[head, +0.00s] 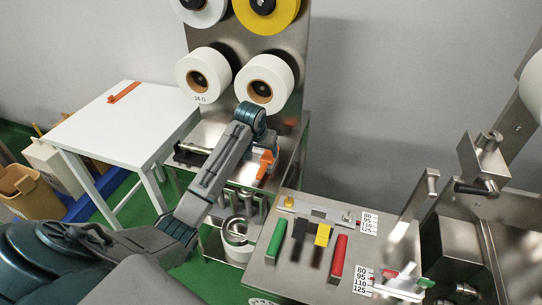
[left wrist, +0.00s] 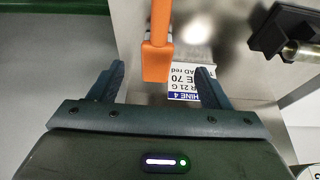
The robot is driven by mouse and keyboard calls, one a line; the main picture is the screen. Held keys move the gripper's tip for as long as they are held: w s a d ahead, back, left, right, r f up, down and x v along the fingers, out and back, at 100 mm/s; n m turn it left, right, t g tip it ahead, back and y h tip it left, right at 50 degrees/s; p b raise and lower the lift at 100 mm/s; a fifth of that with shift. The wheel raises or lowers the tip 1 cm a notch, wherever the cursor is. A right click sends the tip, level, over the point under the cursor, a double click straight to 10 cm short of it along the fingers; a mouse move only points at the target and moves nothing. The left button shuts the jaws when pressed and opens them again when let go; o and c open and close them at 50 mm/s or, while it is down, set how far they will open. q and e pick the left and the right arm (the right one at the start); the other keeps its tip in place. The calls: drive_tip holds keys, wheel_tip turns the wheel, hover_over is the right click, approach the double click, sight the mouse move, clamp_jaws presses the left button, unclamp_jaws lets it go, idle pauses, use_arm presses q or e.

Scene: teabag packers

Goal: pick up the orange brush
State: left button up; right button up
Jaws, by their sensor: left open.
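In the left wrist view an orange handle-like thing (left wrist: 157,45), seemingly the brush, reaches down from the top edge and ends in a wider block. Its block end shows between the fingers of my open left gripper (left wrist: 160,69), and both fingers look clear of it. In the head view an orange piece (head: 265,163) shows at the metal machine, just right of my left forearm, which hides most of the gripper. A second long orange thing (head: 124,92) lies on the white table. I cannot tell for sure which is the brush. My right gripper does not show.
The white table (head: 120,135) stands at the left. The steel machine with large rolls (head: 203,76) rises behind my left arm. A black bar with a metal rod (left wrist: 280,35) lies close by. A steel panel with coloured handles (head: 338,258) is at the right.

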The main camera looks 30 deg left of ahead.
sight(266, 160)
use_arm(q)
drive_tip(key=shift+x, duration=1.05)
drive_tip(key=p+x, duration=0.2)
drive_tip(key=x, duration=0.2)
drive_tip(key=shift+w+d, duration=0.15)
drive_tip(key=shift+w+f+p, duration=0.15)
drive_tip(key=shift+f+p, duration=0.15)
drive_tip(key=shift+f, duration=0.2)
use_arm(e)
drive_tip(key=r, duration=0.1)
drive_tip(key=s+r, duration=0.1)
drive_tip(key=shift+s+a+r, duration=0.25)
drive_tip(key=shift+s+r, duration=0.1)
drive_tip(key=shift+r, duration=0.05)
use_arm(q)
drive_tip(key=shift+c, duration=1.3)
drive_tip(key=c, duration=0.9)
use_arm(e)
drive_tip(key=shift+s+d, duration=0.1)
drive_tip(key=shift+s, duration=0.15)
use_arm(q)
drive_tip(key=shift+o, duration=0.2)
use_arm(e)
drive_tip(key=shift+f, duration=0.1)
